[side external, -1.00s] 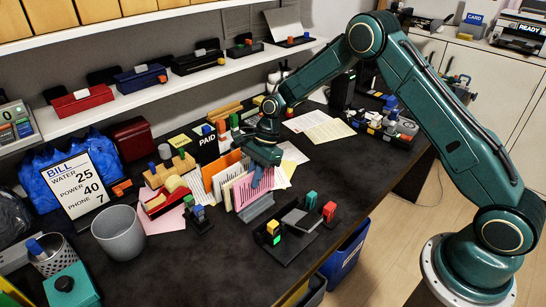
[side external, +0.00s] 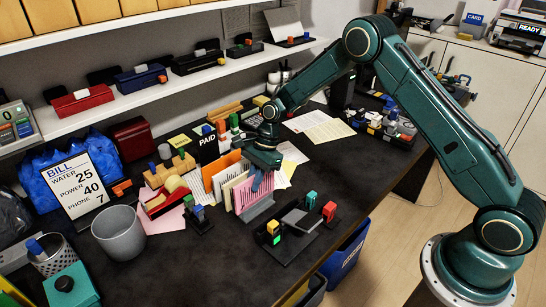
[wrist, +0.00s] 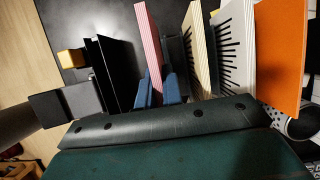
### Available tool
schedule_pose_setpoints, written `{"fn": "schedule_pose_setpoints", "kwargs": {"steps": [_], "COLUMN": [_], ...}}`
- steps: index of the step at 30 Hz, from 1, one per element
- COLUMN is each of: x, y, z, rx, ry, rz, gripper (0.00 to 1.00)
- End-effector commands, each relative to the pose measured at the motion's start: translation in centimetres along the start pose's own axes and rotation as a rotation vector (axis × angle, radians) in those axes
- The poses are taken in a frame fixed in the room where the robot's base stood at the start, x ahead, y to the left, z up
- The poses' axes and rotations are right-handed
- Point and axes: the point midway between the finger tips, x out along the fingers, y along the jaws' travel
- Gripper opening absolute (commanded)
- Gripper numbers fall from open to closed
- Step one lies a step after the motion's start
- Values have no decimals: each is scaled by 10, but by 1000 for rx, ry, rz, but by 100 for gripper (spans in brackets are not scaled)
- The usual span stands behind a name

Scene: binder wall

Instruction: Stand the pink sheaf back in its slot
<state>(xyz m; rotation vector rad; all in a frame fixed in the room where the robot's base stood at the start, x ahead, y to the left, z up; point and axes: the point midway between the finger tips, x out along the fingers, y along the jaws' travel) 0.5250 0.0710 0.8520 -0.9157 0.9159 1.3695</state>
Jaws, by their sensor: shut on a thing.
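The pink sheaf (side external: 246,196) stands about upright at the front end of a row of sheaves in a grey rack (side external: 259,209). My gripper (side external: 256,182) is above it, with blue fingers shut on its upper part. In the wrist view the pink sheaf (wrist: 149,45) runs between the two blue fingers (wrist: 157,92). Dark dividers (wrist: 112,72) stand to its left, and a cream sheaf (wrist: 199,45) stands to its right with a gap between. The lower edge of the pink sheaf is hidden, so I cannot tell whether it touches the rack's floor.
A white sheaf (wrist: 236,45) and an orange sheaf (wrist: 280,50) stand farther along the row. A dark stand with coloured blocks (side external: 297,222) lies to the right of the rack. A grey cup (side external: 119,232) stands left.

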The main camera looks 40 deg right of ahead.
Motion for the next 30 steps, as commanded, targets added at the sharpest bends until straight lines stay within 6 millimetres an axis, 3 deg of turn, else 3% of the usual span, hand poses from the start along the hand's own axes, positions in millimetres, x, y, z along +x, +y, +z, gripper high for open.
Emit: {"fn": "schedule_pose_setpoints", "kwargs": {"steps": [30], "x": [13], "y": [0], "z": [-5], "rx": [0], "ry": [0], "rz": [-1], "gripper": [0]}}
